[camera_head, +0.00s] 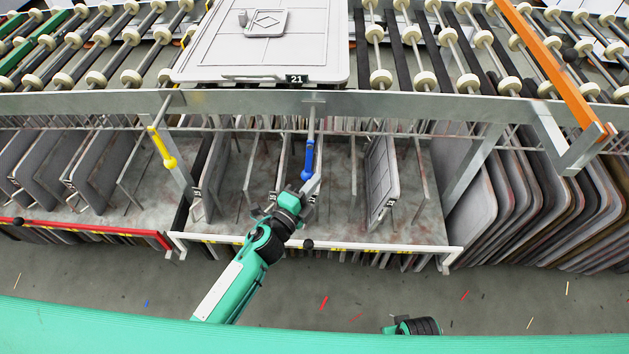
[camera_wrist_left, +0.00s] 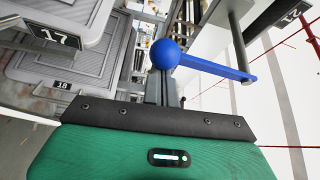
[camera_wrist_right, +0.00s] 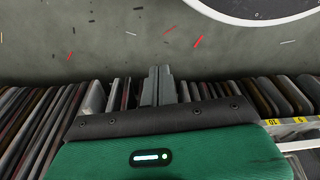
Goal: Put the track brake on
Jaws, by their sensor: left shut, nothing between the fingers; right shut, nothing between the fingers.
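A blue lever (camera_head: 308,158) with a ball at its end hangs from a grey rod under the conveyor's front rail. In the left wrist view the blue lever (camera_wrist_left: 215,68) runs right from its ball to a grey post. My left gripper (camera_head: 311,187) is just below the ball, with shut, empty fingers. In the left wrist view the fingertips (camera_wrist_left: 165,88) are close to the ball; I cannot tell whether they touch. A yellow lever (camera_head: 162,148) hangs further left. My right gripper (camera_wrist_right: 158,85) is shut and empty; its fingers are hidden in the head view.
A grey plate labelled 21 (camera_head: 215,55) lies on the roller conveyor (camera_head: 440,50). An orange bar (camera_head: 555,70) slants at the right. Below are racks of upright plates (camera_head: 382,180), with a white front rail (camera_head: 380,246) and a red one (camera_head: 85,230). Floor in front holds small scraps.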

